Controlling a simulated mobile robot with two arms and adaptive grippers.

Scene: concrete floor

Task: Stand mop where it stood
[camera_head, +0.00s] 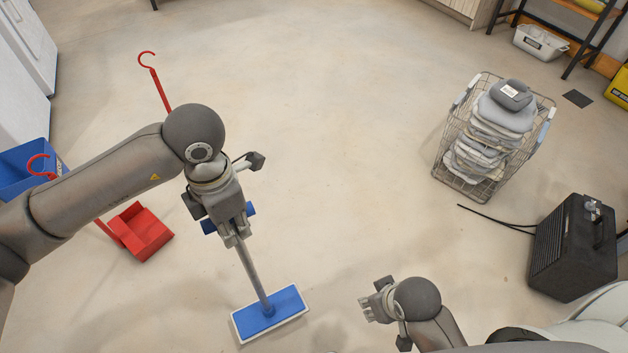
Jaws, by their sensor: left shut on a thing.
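The mop has a grey handle (252,268) and a flat blue head with a white rim (285,303). The head is at or near the floor at the lower middle, and the handle rises tilted to the upper left. My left gripper (235,236) is shut on the mop handle. The gripper and arm hide part of the handle, with blue parts showing beside the fingers. My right gripper (370,303) is at the lower middle, to the right of the mop head and apart from it. Whether its fingers are open is unclear.
A red dustpan (150,228) and a red hooked pole (158,87) are at left, partly behind my arm. A blue bin (18,172) stands at the left edge. A wire basket of folded cloths (447,178) and a black box (562,255) are at right. The middle floor is clear.

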